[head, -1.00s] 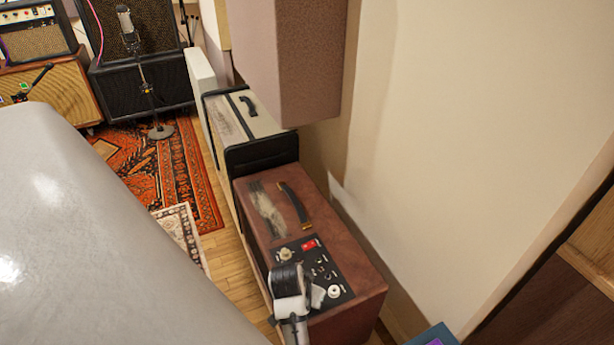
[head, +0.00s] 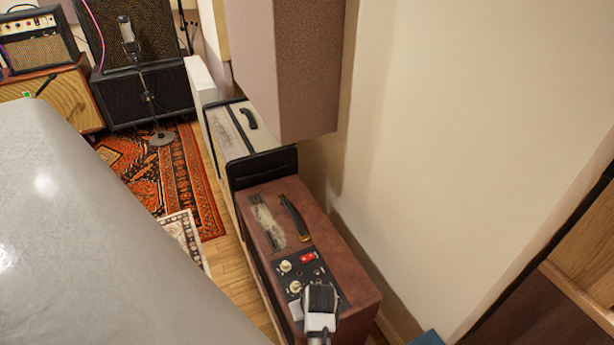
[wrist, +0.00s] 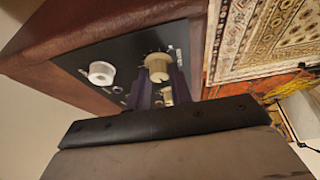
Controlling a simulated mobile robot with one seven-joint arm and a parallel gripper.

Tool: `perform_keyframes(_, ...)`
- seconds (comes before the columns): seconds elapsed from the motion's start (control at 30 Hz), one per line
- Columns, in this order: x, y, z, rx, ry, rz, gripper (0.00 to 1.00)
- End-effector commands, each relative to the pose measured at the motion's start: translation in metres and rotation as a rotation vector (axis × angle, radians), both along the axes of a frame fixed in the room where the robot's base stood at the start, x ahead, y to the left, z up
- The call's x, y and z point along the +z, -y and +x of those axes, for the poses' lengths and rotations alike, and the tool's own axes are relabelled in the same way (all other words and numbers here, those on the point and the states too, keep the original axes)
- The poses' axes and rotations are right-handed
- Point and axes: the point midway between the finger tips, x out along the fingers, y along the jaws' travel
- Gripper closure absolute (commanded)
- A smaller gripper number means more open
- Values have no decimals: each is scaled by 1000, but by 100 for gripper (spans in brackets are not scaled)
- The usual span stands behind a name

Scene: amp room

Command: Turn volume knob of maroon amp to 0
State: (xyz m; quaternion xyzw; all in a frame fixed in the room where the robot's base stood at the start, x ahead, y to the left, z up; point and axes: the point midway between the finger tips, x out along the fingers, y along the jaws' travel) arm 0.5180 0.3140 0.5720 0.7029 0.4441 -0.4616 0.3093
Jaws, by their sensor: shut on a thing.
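The maroon amp (head: 345,265) stands along the wall, its black control panel (head: 312,274) facing up. A red switch (head: 308,257) and cream knobs (head: 286,266) show on the panel. My gripper (head: 320,290) is over the panel's near right part in the head view and hides what is under it there. In the wrist view my gripper (wrist: 161,92) has its two dark fingers on either side of a cream knob (wrist: 157,64) and is shut on it. A whiter knob (wrist: 101,73) is to its left. The panel lettering is too small to read.
A cream amp (head: 228,130) stands directly behind the maroon one. A large brown box (head: 285,70) overhangs close to the wall on the right. Floor and a patterned rug (head: 195,180) lie to the left. A mic stand (head: 150,100) is farther back.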

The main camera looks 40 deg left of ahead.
Motion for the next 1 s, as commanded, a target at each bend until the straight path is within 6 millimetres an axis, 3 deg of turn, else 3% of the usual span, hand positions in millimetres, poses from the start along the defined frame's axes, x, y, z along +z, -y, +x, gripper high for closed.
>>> perform_keyframes(0.5,2,0,3,402,2,0,100)
perform_keyframes(1.0,1,0,3,522,3,1,100)
